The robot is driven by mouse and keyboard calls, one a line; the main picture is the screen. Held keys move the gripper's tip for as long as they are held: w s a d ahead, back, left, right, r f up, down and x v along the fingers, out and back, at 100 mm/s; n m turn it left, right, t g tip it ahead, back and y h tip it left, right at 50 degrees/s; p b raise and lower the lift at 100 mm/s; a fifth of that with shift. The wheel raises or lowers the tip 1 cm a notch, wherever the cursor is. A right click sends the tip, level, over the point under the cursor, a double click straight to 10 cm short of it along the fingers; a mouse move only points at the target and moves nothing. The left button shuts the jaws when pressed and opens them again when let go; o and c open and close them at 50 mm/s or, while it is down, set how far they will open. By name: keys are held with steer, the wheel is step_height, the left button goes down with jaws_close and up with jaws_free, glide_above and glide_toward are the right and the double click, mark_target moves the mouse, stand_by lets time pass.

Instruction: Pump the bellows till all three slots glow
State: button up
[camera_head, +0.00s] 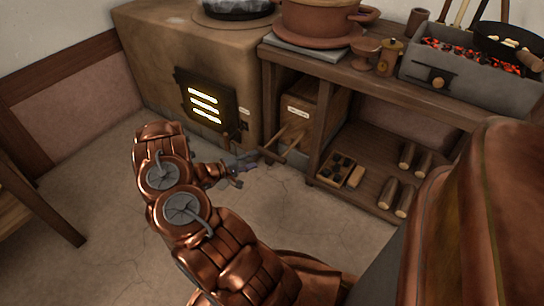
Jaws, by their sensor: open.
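The stove (155,58) has a black iron door with three slots (204,103), and all three glow bright pale yellow. The bellows (308,103) is a wooden box with a small label, under the counter just right of the stove. Its wooden handle (287,142) sticks out at the front with a crossbar. My gripper (246,170) is open and empty, low over the floor, just left of the crossbar's near end. I cannot tell whether a fingertip touches the bar.
A low shelf right of the bellows holds a small box of dark lumps (336,168) and several logs (397,194). A wooden table (35,205) stands at left. The middle floor is clear.

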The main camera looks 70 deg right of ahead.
mark_target(272, 155)
steer(key=shift+g, duration=0.4)
steer(key=shift+s+a+b+x, duration=0.15)
steer(key=shift+b+x, duration=0.25)
steer(key=shift+x, duration=1.05)
steer(key=shift+s+a+b+x, duration=0.1)
steer(key=shift+s+b+x, duration=0.2)
steer(key=shift+x, duration=1.2)
steer(key=shift+s+a+b+x, duration=0.1)
steer(key=shift+b+x, duration=0.35)
steer(key=shift+x, duration=1)
steer(key=shift+r, duration=0.2)
steer(key=shift+c, duration=0.5)
jaws_close()
